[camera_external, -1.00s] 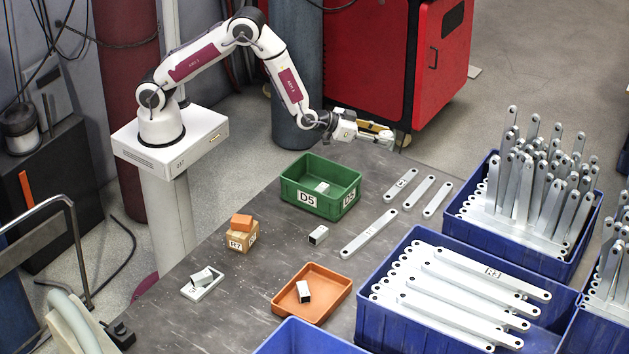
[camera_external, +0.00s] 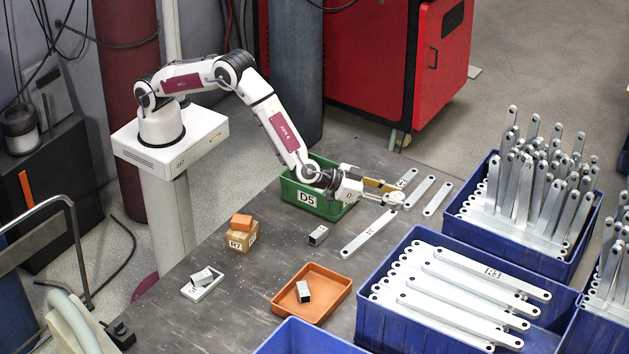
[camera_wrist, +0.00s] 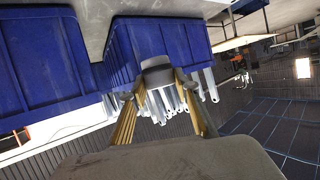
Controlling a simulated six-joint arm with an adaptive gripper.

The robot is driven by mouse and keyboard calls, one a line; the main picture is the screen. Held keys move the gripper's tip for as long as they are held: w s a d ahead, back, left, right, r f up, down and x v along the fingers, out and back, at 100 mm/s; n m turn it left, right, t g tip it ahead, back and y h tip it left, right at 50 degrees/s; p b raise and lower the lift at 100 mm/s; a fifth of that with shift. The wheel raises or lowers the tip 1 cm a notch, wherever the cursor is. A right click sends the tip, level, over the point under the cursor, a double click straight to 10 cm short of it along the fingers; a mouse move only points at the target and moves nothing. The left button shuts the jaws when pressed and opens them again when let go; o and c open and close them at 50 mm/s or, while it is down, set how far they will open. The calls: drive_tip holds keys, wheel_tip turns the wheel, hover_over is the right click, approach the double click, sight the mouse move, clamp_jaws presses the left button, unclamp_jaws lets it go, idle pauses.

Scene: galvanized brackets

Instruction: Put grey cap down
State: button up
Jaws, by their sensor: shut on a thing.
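The grey cap (camera_wrist: 158,73) is between my gripper's fingertips in the wrist view, a rounded dull-grey piece. My gripper (camera_external: 390,189) is shut on it; in the external view the cap (camera_external: 397,198) is small and hard to make out at the fingertips. The gripper points right, beyond the green bin, over the table area with the loose flat brackets. I cannot tell whether the cap touches anything below. The yellowish fingers also show in the wrist view (camera_wrist: 160,84).
Flat brackets (camera_external: 368,233) lie right of the green D5 bin (camera_external: 308,198). Blue crates (camera_external: 420,318) of brackets stand at right. An orange tray (camera_external: 330,306), a white tray (camera_external: 212,290), an R7 box (camera_external: 240,242) and a small block (camera_external: 318,235) are nearer. Bare table lies between them.

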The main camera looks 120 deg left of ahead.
drive_tip(key=w+d+f, duration=0.2)
drive_tip(key=d+f, duration=0.3)
drive_tip(key=shift+d+f, duration=0.15)
drive_tip(key=shift+d, duration=0.1)
idle(0.4)
drive_tip(key=shift+h, duration=0.3)
drive_tip(key=shift+f, duration=3.1)
drive_tip(key=shift+f, duration=1.9)
